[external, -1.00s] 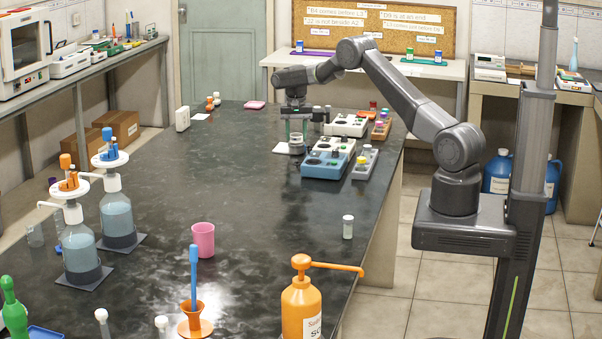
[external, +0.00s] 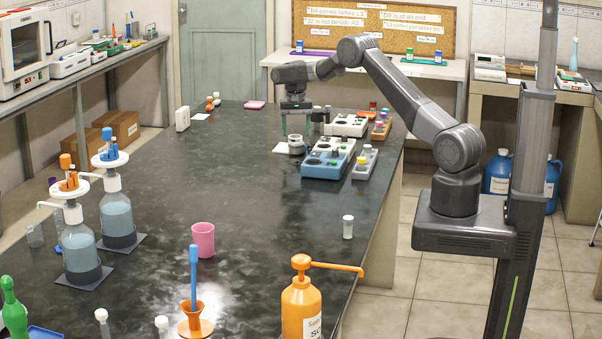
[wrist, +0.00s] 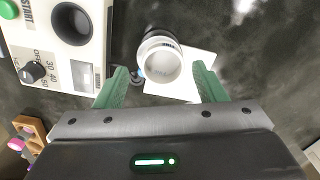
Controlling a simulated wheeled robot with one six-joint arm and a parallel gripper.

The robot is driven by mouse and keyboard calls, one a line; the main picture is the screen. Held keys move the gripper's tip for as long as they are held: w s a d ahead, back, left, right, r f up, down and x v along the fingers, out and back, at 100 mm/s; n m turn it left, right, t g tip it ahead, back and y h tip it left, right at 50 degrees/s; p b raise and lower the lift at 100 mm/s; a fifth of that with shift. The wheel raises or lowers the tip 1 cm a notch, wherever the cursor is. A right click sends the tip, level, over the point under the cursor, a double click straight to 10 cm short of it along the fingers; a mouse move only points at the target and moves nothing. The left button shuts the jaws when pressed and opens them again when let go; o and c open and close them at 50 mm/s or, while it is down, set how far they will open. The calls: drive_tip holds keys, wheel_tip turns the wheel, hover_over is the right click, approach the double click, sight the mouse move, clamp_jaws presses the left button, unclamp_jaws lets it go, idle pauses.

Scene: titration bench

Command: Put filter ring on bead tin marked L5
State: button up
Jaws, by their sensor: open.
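A small round white-and-grey tin (external: 297,149) stands on the dark bench. It also shows in the wrist view (wrist: 146,50), beside or partly over a white card (wrist: 200,62). A pale ring (wrist: 163,65) appears at its upper end, around a grey centre with faint, unreadable marks. I cannot tell clearly where ring and tin meet, or whether the tin bears L5. My gripper (external: 297,128) is open and empty above them. In the wrist view its green fingers (wrist: 160,88) stand apart on either side of the ring, not touching it.
A white device with a dial and round well (wrist: 70,45) stands close left in the wrist view. A blue block with wells (external: 325,168) and a grey rack (external: 364,165) are close by. A pink cup (external: 203,240) stands nearer the camera.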

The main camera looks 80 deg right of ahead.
wheel_tip(320, 180, up, 10)
drive_tip(key=b, duration=0.1)
